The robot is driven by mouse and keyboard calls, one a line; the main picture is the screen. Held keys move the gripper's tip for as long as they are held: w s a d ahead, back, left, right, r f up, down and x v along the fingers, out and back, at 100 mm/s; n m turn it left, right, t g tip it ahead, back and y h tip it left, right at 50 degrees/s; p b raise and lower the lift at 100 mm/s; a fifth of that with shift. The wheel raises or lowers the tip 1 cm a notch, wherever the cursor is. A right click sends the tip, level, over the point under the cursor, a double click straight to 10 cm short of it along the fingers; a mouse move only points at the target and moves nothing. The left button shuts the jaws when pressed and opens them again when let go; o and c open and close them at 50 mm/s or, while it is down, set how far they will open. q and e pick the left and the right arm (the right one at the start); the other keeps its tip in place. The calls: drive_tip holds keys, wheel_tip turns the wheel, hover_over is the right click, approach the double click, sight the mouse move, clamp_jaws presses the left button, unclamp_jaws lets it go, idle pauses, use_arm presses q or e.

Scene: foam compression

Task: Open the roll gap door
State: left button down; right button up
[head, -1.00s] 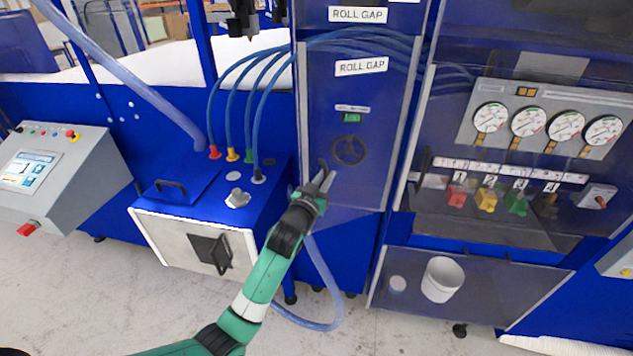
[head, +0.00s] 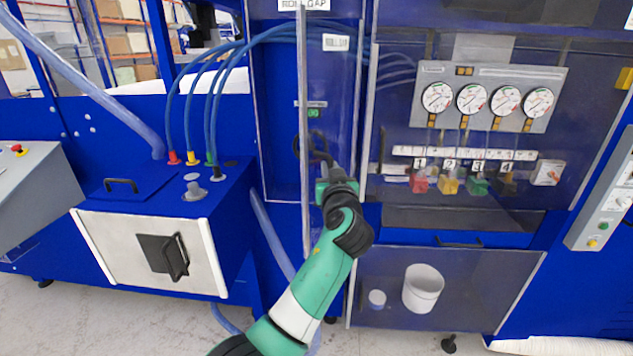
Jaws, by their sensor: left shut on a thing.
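The transparent roll gap door (head: 335,90) stands partly open in the head view, swung out toward me. Its free left edge stands away from the frame, and its right side stays by the gauge panel. My left gripper (head: 329,166) is shut on the door's dark handle (head: 317,147), with the fingers partly hidden by the wrist. My right gripper is not in view.
Blue hoses (head: 215,90) run from a blue box (head: 155,185) left of the door. A gauge panel (head: 488,95) stands at the right, above a clear-fronted compartment with a white bucket (head: 423,288). Floor is open in front.

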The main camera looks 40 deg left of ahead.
use_arm(q)
drive_tip(key=shift+w+d+f+b, duration=0.25)
drive_tip(key=shift+w+d+b, duration=0.05)
drive_tip(key=shift+d+b, duration=0.2)
drive_tip(key=c, duration=1.3)
unclamp_jaws()
drive_tip(key=o, duration=0.5)
drive_tip(key=shift+w+r, duration=0.1)
drive_tip(key=shift+c, duration=0.2)
